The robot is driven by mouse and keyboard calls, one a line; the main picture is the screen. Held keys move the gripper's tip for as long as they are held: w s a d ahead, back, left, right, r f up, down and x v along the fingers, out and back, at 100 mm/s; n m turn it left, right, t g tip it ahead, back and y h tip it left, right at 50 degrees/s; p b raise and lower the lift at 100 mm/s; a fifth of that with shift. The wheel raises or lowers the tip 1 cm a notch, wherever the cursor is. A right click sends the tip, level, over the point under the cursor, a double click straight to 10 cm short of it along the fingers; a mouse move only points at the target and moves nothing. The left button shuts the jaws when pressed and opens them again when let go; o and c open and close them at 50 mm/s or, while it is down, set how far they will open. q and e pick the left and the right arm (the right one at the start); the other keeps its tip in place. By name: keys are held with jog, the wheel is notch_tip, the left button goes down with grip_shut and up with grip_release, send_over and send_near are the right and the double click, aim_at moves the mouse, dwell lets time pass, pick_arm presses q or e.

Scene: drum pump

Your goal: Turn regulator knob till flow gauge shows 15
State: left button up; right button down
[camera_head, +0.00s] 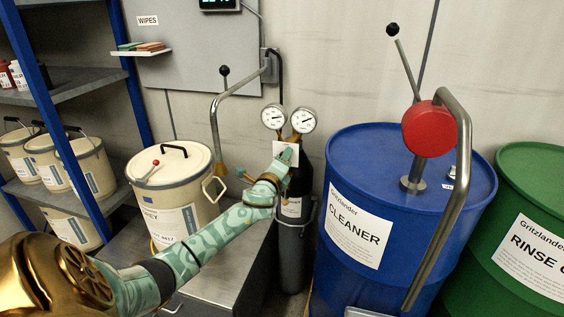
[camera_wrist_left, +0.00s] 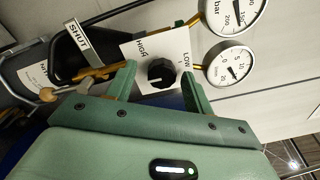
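The black regulator knob (camera_wrist_left: 161,73) sits on a white plate (camera_wrist_left: 141,49) marked HIGH and LOW, clear in the left wrist view. My left gripper (camera_wrist_left: 159,78) is open, one finger on each side of the knob with gaps showing. The flow gauge (camera_wrist_left: 229,65) is the lower dial in that view, with small numbers; I cannot read its needle exactly. The bar gauge (camera_wrist_left: 233,14) is partly cut off above it. In the head view both dials, left (camera_head: 273,117) and right (camera_head: 303,121), stand above my left gripper (camera_head: 287,163), which hides the knob. My right gripper is not in view.
A SHUT tag (camera_wrist_left: 76,36) hangs beside the plate. The dark gas cylinder (camera_head: 294,247) stands between a cream drum (camera_head: 178,185) on a bench and the blue CLEANER drum (camera_head: 340,163) with its red-wheeled pump (camera_head: 429,128). A bent metal pipe (camera_head: 236,88) passes left of the gauges.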

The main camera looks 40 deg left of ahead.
pick_arm(q)
jog(key=p+v, duration=0.4)
jog(key=v, duration=1.2)
jog(key=shift+s, duration=0.2)
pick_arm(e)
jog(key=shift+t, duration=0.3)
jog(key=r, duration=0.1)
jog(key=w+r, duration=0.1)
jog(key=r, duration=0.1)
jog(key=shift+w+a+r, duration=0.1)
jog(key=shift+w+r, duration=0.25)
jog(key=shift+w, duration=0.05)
pick_arm(q)
jog(key=shift+f, duration=0.1)
